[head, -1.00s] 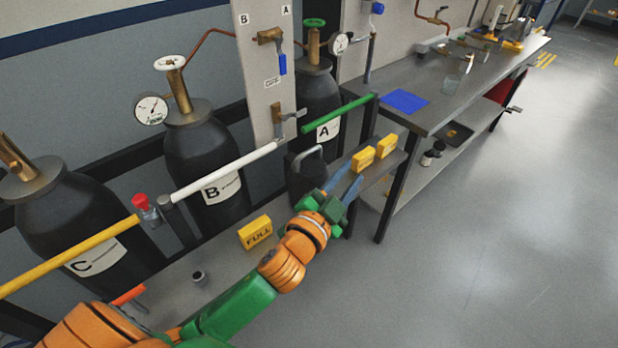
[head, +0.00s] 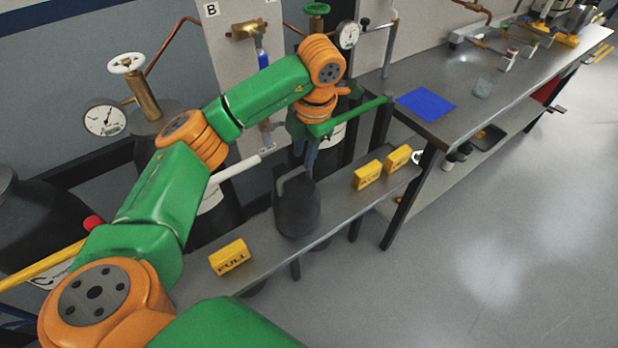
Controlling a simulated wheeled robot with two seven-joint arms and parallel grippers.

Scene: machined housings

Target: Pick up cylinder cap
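The cylinder cap (head: 297,212), a dark grey rounded can with a bent grey handle on top, stands upright on the low grey shelf. My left gripper (head: 305,160) points down just above and behind the cap's handle. Its two blue fingers look apart, with nothing seen clamped between them. Whether a fingertip touches the handle is hard to tell. The green gripper body and orange wrist hide part of the cylinder behind. My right gripper is not in view.
Yellow blocks stand on the shelf: one marked FULL (head: 230,257) to the left, and two (head: 367,175) (head: 398,158) to the right. Gas cylinders with gauges (head: 104,119) stand behind a rail. A workbench with a blue mat (head: 426,104) is at right. The floor at right is clear.

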